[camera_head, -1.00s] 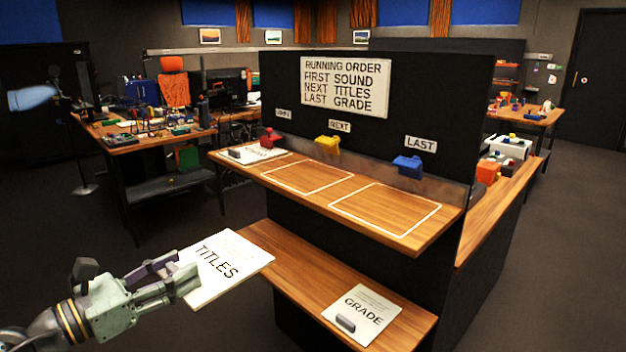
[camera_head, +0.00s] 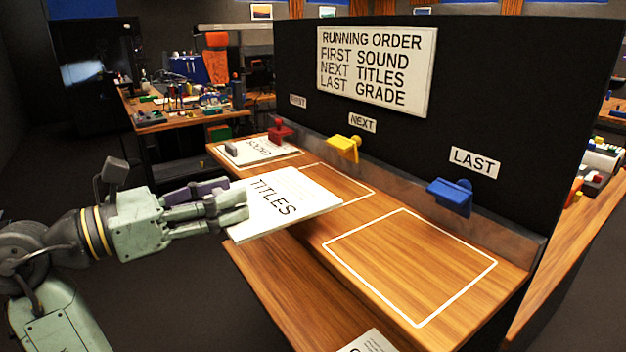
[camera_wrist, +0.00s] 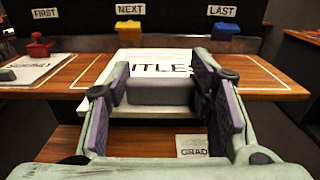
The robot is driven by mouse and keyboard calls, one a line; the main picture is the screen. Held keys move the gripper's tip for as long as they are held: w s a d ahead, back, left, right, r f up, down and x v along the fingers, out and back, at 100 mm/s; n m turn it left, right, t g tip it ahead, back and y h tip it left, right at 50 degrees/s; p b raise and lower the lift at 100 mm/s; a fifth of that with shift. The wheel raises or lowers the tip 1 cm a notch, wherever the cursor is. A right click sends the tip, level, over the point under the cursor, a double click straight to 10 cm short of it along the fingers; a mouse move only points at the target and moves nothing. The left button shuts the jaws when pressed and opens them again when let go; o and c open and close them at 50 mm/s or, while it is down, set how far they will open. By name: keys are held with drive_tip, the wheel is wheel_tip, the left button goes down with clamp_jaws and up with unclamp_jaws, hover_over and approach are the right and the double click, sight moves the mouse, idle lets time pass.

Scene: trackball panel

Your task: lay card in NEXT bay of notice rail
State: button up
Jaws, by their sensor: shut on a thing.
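My gripper (camera_head: 240,206) is shut on the TITLES card (camera_head: 300,207), a white flat card held roughly level by its left side. In the wrist view the card (camera_wrist: 160,57) lies between the fingers with a grey block on it at the grip. In the head view the card overlaps the front of the NEXT bay outline (camera_head: 350,187); whether it touches the shelf I cannot tell. The yellow clip (camera_head: 343,147) under the NEXT sign (camera_head: 362,123) is behind the bay. It also shows in the wrist view (camera_wrist: 130,32).
The SOUND card (camera_head: 265,151) lies in the FIRST bay by a red clip (camera_head: 281,131). The LAST bay (camera_head: 410,265) is bare, with a blue clip (camera_head: 451,196) behind it. The GRADE card (camera_head: 368,341) lies on the lower shelf. A black board rises behind the rail.

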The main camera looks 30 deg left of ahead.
sight(277, 183)
drive_tip(key=w+p, duration=0.1)
drive_tip(key=w, duration=0.4)
drive_tip(key=w+a+p, duration=0.1)
drive_tip(key=w, duration=0.4)
drive_tip(key=w+a+f+p, duration=0.1)
drive_tip(key=w, duration=0.4)
drive_tip(key=shift+a+f, duration=0.1)
drive_tip(key=shift+a, duration=0.05)
drive_tip(key=shift+w+f+p, duration=0.1)
drive_tip(key=shift+f+p, duration=0.2)
drive_tip(key=shift+f, duration=1.55)
drive_tip(key=o, duration=1.2)
drive_tip(key=shift+f, duration=0.1)
